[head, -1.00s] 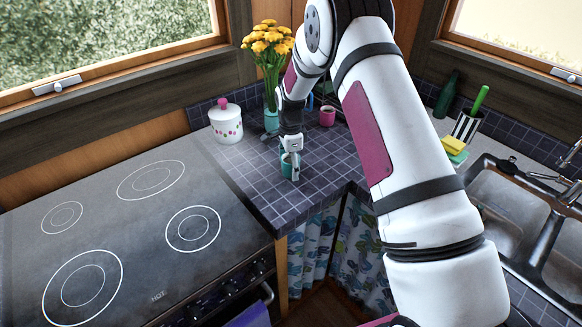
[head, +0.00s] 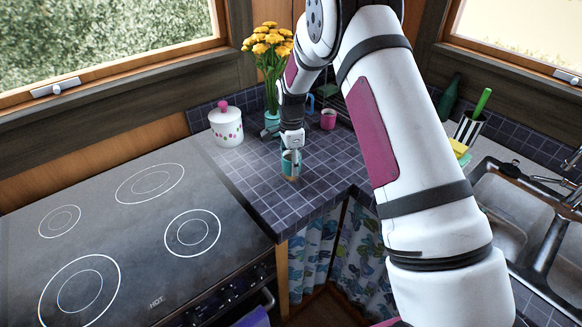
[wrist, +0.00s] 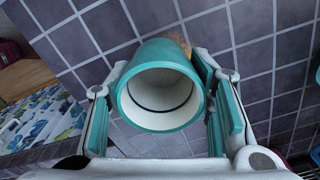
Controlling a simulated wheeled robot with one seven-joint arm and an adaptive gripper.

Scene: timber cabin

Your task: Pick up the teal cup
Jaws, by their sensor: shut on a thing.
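The teal cup (head: 287,163) is at my gripper on the dark tiled counter, near the counter's front edge. In the wrist view the cup (wrist: 160,58) is upright with its pale, empty inside facing the camera. My gripper (head: 291,157) is shut on the cup; in the wrist view its fingers (wrist: 160,98) press on the cup's left and right sides. A small orange-brown patch shows beyond the cup's rim. I cannot tell whether the cup's base touches the counter.
A white lidded jar (head: 226,126) and a vase of yellow flowers (head: 268,42) stand behind. A pink mug (head: 328,119) is at the back. The stove (head: 120,230) lies left, the sink (head: 510,215) right. Bare counter (head: 325,165) lies right of the cup.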

